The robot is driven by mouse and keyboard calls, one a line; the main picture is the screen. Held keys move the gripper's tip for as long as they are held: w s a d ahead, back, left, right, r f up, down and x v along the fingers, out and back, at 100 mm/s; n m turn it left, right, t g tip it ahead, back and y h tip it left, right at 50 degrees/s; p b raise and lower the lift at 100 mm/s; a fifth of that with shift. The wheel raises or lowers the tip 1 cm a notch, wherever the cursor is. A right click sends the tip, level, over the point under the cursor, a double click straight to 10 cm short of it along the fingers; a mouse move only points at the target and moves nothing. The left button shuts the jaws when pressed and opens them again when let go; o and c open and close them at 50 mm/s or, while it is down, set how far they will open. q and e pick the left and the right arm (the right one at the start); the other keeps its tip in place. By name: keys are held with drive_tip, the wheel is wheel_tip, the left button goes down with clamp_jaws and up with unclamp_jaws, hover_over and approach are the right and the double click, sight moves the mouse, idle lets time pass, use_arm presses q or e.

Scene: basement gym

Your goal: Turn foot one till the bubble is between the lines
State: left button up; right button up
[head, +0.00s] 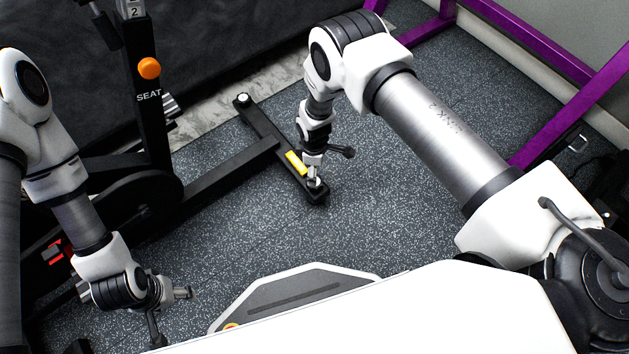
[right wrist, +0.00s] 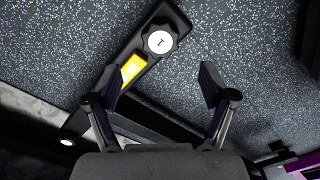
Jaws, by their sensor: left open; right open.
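Foot one is a dark knob with a white cap marked 1 (right wrist: 160,41), at the near end of the bike's black floor bar (head: 265,128). A yellow level (right wrist: 133,67) lies on the bar beside it and also shows in the head view (head: 297,163). Its bubble and lines are too small to make out. My right gripper (right wrist: 160,80) is open and points down at this end of the bar. In the right wrist view the knob shows beyond the fingertips, with nothing gripped. My left gripper (head: 185,293) is open and empty, low on the left.
The bike's black frame with an orange knob (head: 149,68) and a SEAT label stands at the left. Another foot with a white cap (head: 243,99) is at the bar's far end. A purple rack (head: 560,115) is at the right.

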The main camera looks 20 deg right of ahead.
sight(315, 190)
wheel_tip(315, 190, down, 8)
drive_tip(key=b, duration=0.3)
drive_tip(key=shift+d+b, duration=0.1)
drive_tip(key=shift+b, duration=0.3)
drive_tip(key=shift+s+r, duration=0.1)
drive_tip(key=c, duration=1.2)
